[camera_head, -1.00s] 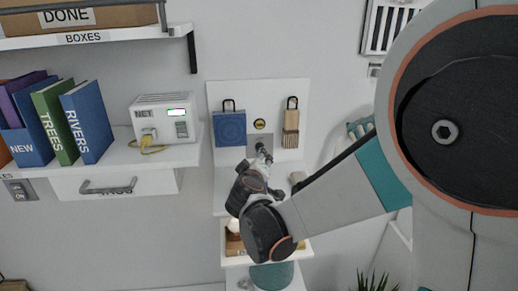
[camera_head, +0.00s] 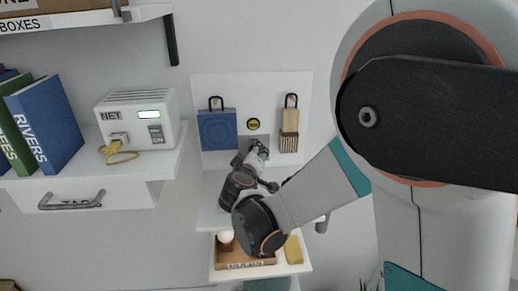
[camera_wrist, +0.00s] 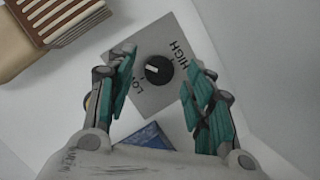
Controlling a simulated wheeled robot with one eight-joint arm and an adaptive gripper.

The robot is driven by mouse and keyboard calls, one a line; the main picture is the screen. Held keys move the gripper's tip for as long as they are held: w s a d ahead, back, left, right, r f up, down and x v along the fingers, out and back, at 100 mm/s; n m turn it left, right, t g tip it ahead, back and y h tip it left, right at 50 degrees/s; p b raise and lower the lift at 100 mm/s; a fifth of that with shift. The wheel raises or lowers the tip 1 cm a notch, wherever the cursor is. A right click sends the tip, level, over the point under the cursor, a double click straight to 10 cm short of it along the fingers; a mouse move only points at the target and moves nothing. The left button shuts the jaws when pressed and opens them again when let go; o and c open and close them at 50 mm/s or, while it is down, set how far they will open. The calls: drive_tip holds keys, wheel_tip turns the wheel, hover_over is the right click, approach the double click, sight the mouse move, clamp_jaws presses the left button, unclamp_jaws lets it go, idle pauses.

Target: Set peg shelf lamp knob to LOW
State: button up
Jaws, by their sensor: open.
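The lamp knob (camera_wrist: 159,70) is a small round black dial with a white mark. It sits on a grey plate (camera_wrist: 150,98) lettered HIGH at the upper right and LOW at the lower left in the wrist view. The mark lies on the knob's left side there, not clearly on either word. My gripper (camera_wrist: 158,62) is open, with one teal-padded finger on each side of the knob; contact cannot be told. In the head view my gripper (camera_head: 257,150) is in front of the white peg board (camera_head: 265,85) and hides the knob.
A blue hanging item (camera_head: 217,130) and a wooden brush (camera_head: 290,135) flank the knob area. A round yellow-and-black disc (camera_head: 253,124) is above my gripper. A tray (camera_head: 212,272) with a bulb stands below. The NET box (camera_head: 135,120) is on the left shelf.

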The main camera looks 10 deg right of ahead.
drive_tip(key=shift+w+d+f, duration=0.1)
drive_tip(key=shift+w, duration=0.3)
drive_tip(key=shift+s, duration=0.1)
drive_tip(key=c, duration=1.1)
drive_tip(key=shift+o, duration=0.2)
drive_tip(key=n+b, duration=0.2)
drive_tip(key=b, duration=0.1)
drive_tip(key=shift+f+h, duration=0.3)
drive_tip(key=shift+h, duration=0.1)
drive_tip(key=shift+r+n+t+h+b, duration=0.15)
drive_tip(key=shift+n+t+h+b, duration=0.25)
drive_tip(key=shift+n+b, duration=0.45)
drive_tip(key=o, duration=1.1)
drive_tip(key=shift+c, duration=0.2)
